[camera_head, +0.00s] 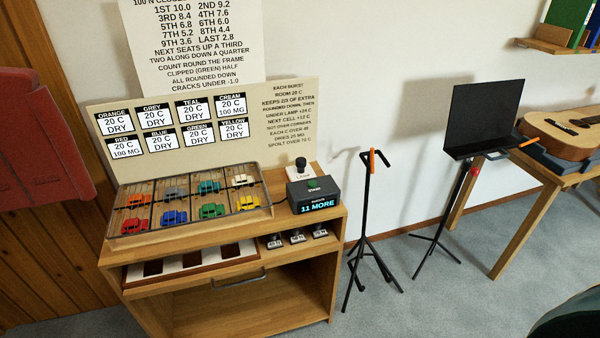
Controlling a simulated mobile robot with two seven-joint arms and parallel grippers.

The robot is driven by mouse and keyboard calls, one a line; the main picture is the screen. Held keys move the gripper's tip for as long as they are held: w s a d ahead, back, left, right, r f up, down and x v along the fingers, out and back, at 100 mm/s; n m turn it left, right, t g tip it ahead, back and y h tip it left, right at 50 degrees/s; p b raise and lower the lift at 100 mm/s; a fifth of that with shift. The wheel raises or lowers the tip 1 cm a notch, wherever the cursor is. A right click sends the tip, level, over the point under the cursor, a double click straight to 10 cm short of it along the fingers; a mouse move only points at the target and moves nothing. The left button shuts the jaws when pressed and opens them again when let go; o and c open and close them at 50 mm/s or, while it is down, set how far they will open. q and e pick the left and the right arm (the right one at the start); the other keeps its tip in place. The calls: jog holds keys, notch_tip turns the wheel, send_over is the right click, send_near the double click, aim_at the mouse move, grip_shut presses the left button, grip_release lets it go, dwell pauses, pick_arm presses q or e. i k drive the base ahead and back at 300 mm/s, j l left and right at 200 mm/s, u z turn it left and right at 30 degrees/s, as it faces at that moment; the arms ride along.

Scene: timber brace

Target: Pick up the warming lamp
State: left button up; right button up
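No object in view is clearly readable as the warming lamp. A small device with a round black top on a pale base (301,169) stands upright at the back right of the wooden cabinet top; its label is too small to read surely, and I cannot tell whether it is the lamp. Several small dark-topped items with pale labels (297,237) sit on the cabinet's right-hand shelf, too small to identify. A wire-framed tray (191,230) holds several toy cars of different colours on the cabinet top. Neither of my grippers is in view.
A dark box with a lit display (314,196) stands right of the tray, before a lettered board (215,125). An open drawer (190,262) is below. Right are a black stand (367,200), a music stand (485,115) and a guitar (560,133) on a table.

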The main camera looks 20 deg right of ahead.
aim_at(302, 170)
jog(key=i+l, duration=0.15)
jog(key=l, duration=0.3)
jog(key=i+l, duration=0.1)
jog(key=l, duration=0.35)
jog(key=i+l+u, duration=0.1)
jog(key=l, duration=0.35)
jog(key=i+l, duration=0.15)
jog(key=l, duration=0.3)
jog(key=i+l, duration=0.15)
jog(key=l, duration=0.3)
jog(key=i+l+u, duration=0.1)
jog(key=l, duration=0.35)
jog(key=i+l, duration=0.4)
jog(key=l, duration=0.25)
jog(key=i+j, duration=0.2)
jog(key=j+u, duration=0.05)
